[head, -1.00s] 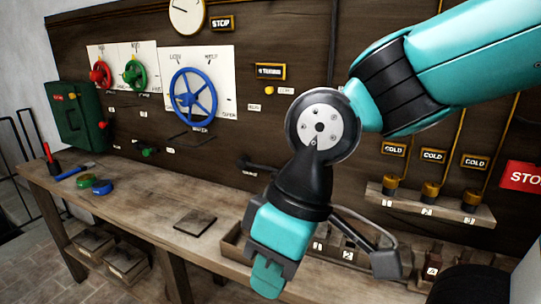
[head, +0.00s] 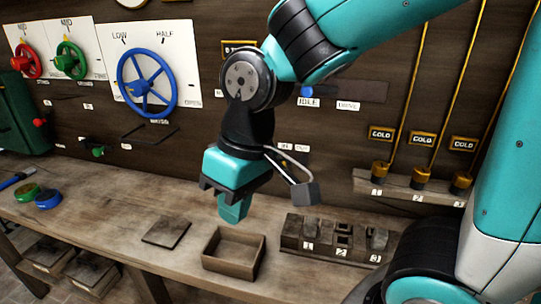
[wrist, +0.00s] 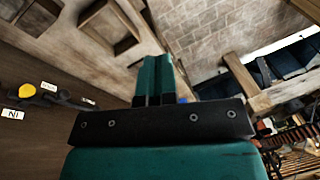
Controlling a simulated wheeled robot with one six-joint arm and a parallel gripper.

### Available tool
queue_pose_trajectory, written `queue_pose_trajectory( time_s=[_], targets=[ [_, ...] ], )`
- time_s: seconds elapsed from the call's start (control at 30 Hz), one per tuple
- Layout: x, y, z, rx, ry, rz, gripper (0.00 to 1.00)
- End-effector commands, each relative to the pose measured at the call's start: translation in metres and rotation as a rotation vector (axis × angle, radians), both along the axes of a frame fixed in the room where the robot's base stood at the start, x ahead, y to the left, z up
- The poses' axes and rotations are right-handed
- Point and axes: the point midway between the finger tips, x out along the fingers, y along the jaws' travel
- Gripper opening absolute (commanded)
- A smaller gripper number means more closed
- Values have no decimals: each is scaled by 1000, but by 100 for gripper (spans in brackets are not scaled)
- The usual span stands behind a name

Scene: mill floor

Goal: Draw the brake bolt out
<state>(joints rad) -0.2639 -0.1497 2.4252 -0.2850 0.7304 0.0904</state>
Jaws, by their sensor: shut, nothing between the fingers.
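A dark bar with a yellow knob (wrist: 27,90) is mounted on the dark board at the left of the wrist view, beside a white IN label (wrist: 12,115). It looks like the brake bolt, but I cannot be sure. In the head view, small IN and OUT labels (head: 293,148) show on the board right of my wrist; the bolt itself is not clear there, probably hidden by my arm. My gripper (head: 233,211) points down over the bench, in front of the board, fingers shut and empty. The closed fingers also show in the wrist view (wrist: 160,78), apart from the bar.
An open wooden box (head: 235,270) stands on the bench below my gripper. A flat dark plate (head: 167,234) lies left of it, and a slotted block rack (head: 290,232) stands right. A blue handwheel (head: 147,83) and a blue-knobbed lever (head: 306,91) are on the board.

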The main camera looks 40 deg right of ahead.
Motion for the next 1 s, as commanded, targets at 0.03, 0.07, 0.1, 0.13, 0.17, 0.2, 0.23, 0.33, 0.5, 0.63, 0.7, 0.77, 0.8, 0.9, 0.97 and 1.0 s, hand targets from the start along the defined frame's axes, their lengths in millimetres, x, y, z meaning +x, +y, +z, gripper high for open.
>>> queue_pose_trajectory(
  time_s=[0.03, 0.07, 0.1, 0.13, 0.17, 0.2, 0.23, 0.33, 0.5, 0.63, 0.7, 0.77, 0.8, 0.9, 0.97, 1.0],
  targets=[
    [31, -10, 13, -56, 11, -102, 0],
    [50, -18, 14, -95, 14, -178, 0],
    [76, -30, 17, -149, 13, -280, 0],
    [94, -39, 17, -190, 12, -359, 0],
    [112, -49, 18, -230, 7, -437, 0],
    [134, -61, 17, -284, 0, -539, 0],
    [148, -71, 16, -322, -7, -613, 0],
    [186, -100, 12, -439, -40, -832, 0],
    [220, -132, 4, -570, -99, -1081, 0],
    [227, -142, 0, -612, -125, -1160, 0],
    [228, -144, -1, -618, -128, -1172, 0],
    [228, -144, -2, -619, -129, -1173, 0],
    [228, -144, -2, -618, -129, -1172, 0],
    [228, -144, -2, -619, -129, -1171, 0],
    [228, -144, -2, -618, -128, -1171, 0],
    [228, -145, -3, -619, -128, -1170, 0]
  ],
)
